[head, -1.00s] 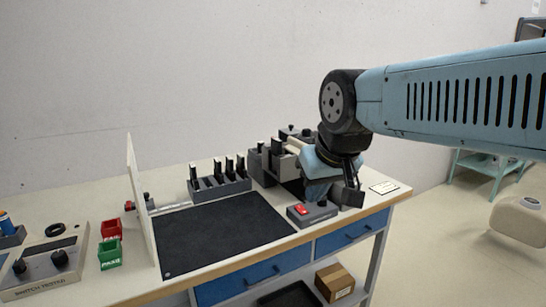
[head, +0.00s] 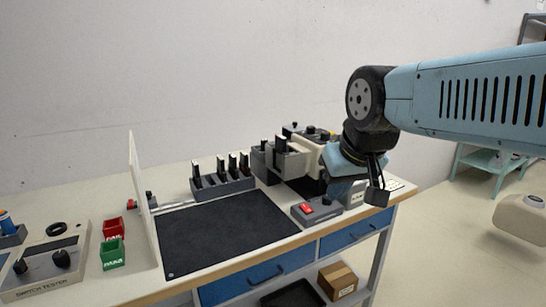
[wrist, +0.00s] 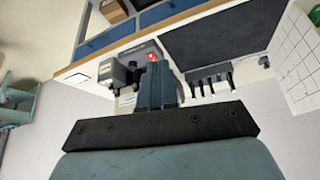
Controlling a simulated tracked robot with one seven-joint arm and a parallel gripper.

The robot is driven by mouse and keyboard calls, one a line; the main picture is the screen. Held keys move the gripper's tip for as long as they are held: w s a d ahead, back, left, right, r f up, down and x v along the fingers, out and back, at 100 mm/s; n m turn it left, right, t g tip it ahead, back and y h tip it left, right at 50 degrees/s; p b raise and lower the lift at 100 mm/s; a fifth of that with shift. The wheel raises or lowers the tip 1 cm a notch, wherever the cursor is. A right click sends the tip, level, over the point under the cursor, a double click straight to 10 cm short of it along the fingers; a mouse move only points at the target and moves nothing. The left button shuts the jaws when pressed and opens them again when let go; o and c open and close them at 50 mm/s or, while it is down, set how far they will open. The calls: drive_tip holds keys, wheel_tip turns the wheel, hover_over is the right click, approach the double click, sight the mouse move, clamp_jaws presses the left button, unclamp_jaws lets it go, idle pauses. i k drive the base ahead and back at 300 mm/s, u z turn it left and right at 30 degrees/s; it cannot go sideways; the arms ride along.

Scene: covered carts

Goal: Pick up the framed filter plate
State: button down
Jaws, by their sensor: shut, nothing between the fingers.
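No single thing stands out clearly as the framed filter plate. Several upright dark plates with pale tops (head: 233,166) stand in a dark slotted rack (head: 209,190) behind the black mat, and they show in the wrist view (wrist: 211,77). Another upright dark piece (head: 280,146) stands at the grey and black device to the right. My gripper (head: 377,197) is shut and empty above the bench's right end, pointing down, apart from the rack. In the wrist view the closed fingers (wrist: 158,75) hide part of the bench.
A black mat (head: 225,235) covers the bench middle. A thin white panel (head: 144,205) stands upright at its left. A red-button box (head: 316,210) sits near the front edge. Red (head: 112,228) and green (head: 112,255) bins and a switch tester (head: 45,268) are at left.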

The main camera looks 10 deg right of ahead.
sight(281, 148)
drive_tip(key=z, duration=0.5)
drive_tip(key=k, duration=1.3)
drive_tip(key=z, duration=0.8)
drive_tip(key=i, duration=1.6)
drive_tip(key=u, duration=0.95)
drive_tip(key=i, duration=0.25)
drive_tip(key=z, duration=0.2)
